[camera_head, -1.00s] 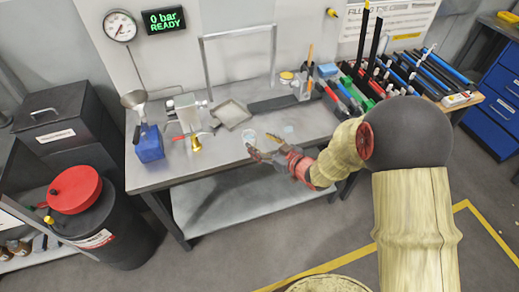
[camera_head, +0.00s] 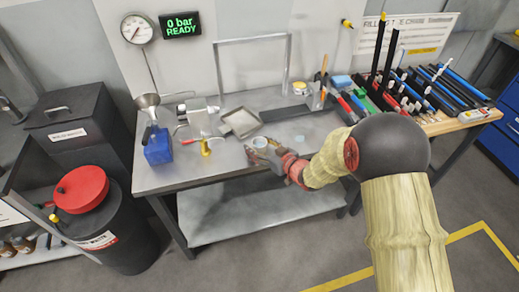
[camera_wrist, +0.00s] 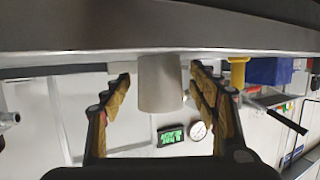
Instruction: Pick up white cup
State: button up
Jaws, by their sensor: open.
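The white cup (camera_head: 260,142) stands on the grey metal workbench (camera_head: 225,170) near its front edge, partly hidden by my gripper (camera_head: 262,156) in the head view. In the wrist view, which is upside down, the cup (camera_wrist: 160,85) is a plain pale cylinder in the middle. My gripper (camera_wrist: 160,90) is open there, with one finger to each side of the cup. Gaps show between the cup and both fingers. I cannot tell how deep the cup lies between them.
A small pale disc (camera_head: 299,138) lies right of the cup. A yellow-topped item (camera_head: 205,147), a blue container (camera_head: 158,147) and a square tray (camera_head: 241,123) stand to the left and behind. Coloured tubes (camera_head: 375,100) crowd the right end. A gauge (camera_head: 137,29) hangs on the wall.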

jog(key=shift+c, duration=0.5)
jog(key=c, duration=1)
jog(key=shift+r, duration=0.1)
